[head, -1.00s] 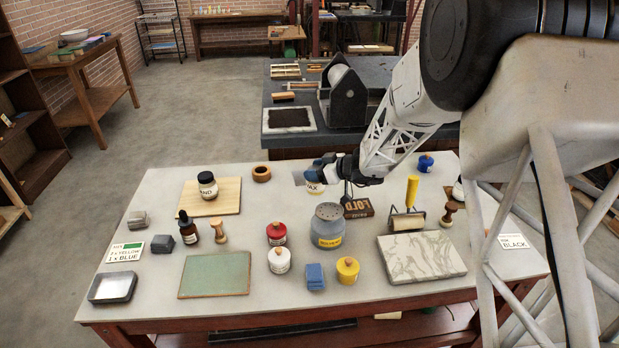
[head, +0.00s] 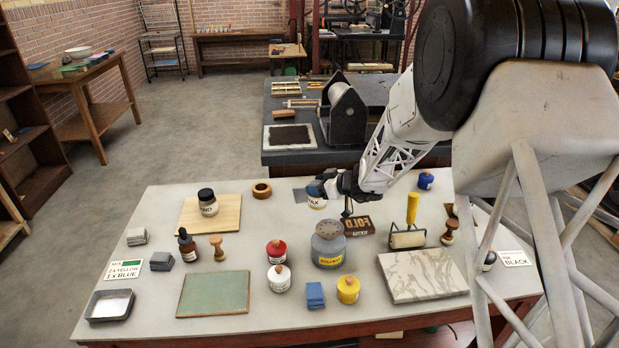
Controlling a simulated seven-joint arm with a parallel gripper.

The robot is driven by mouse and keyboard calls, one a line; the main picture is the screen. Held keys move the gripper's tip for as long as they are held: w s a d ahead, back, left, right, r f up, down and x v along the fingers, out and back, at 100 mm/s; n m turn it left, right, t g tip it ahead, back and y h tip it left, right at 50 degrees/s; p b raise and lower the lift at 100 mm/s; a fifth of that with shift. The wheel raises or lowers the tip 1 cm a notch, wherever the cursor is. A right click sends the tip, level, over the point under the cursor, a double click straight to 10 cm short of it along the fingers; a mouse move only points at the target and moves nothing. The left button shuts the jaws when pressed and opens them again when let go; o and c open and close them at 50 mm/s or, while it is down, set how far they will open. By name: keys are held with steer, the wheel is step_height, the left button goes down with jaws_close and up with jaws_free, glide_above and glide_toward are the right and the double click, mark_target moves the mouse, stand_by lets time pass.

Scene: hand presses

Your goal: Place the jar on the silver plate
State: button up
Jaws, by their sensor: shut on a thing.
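A small white-labelled jar (head: 317,203), its label reading as WAX, is at the back of the table. My gripper (head: 318,190) is over its top, shut on it; the fingers and the upper part of the jar are largely hidden by dark gripper parts. Whether the jar's base touches the table is too small to tell. A flat grey, silvery plate (head: 299,196) lies just left of the jar, partly behind it. Another dark-lidded jar (head: 208,203) stands on the wooden board (head: 228,215) at left.
A wooden ring-shaped bowl (head: 262,190) is left of the plate. A metal tray (head: 110,305) lies front left. Red, white and yellow pots stand mid-table.

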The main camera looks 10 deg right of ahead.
steer(key=w+f, duration=0.1)
steer(key=w, duration=1.1)
steer(key=shift+w+a, duration=0.4)
steer(key=shift+a, duration=0.05)
steer(key=shift+f, duration=0.1)
steer(key=shift+w+f, duration=0.15)
steer(key=shift+f, duration=0.75)
steer(key=shift+w+f, duration=0.15)
steer(key=shift+f, duration=0.7)
steer(key=shift+f, duration=0.2)
steer(key=o, duration=1.2)
steer(key=shift+o, duration=0.2)
